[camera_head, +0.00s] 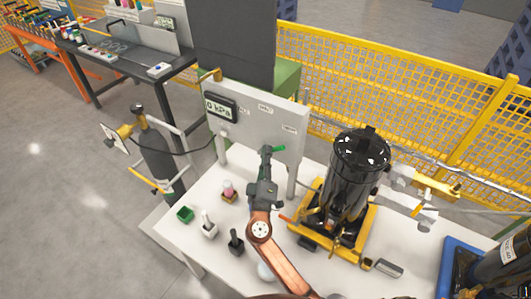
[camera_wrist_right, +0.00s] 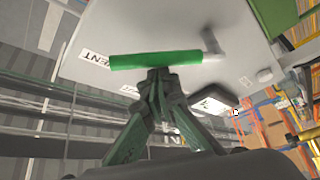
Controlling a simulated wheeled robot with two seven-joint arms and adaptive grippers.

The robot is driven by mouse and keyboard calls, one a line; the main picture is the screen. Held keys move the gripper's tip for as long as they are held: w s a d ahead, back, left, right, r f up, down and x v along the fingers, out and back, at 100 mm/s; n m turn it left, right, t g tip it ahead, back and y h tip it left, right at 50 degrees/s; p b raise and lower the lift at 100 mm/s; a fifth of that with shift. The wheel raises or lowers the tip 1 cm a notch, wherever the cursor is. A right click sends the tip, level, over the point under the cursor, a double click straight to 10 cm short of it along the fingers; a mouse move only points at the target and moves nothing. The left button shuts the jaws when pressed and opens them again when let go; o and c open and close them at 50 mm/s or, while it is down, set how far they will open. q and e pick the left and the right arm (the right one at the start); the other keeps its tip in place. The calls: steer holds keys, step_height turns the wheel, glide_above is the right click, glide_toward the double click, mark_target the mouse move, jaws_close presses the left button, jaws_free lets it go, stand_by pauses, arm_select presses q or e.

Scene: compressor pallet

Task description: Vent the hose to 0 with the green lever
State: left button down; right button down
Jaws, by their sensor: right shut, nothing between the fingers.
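The green lever (camera_head: 279,149) is on the lower front of the grey panel (camera_head: 257,125). In the right wrist view the lever (camera_wrist_right: 155,60) lies nearly level across the picture, beside a label ending in "ENT" (camera_wrist_right: 95,58). My right gripper (camera_head: 266,151) is shut and empty at the lever. In the wrist view its fingertips (camera_wrist_right: 158,75) meet just below the lever's middle; I cannot tell whether they touch it. The display (camera_head: 219,107) on the panel reads 0 kPa. My left gripper is not seen.
A black tank on a yellow frame (camera_head: 359,165) stands right of my arm on the white table (camera_head: 190,250). A yellow mesh fence (camera_head: 400,100) runs behind. A dark cylinder (camera_head: 156,158) stands left.

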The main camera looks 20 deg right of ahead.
stand_by(0.4)
step_height(320, 180, up, 4)
steer(key=w+a+p, duration=0.1)
steer(key=w+a, duration=0.1)
steer(key=f+b+v, duration=0.2)
steer(key=v, duration=0.8)
steer(key=shift+a, duration=0.3)
steer(key=shift+w, duration=0.15)
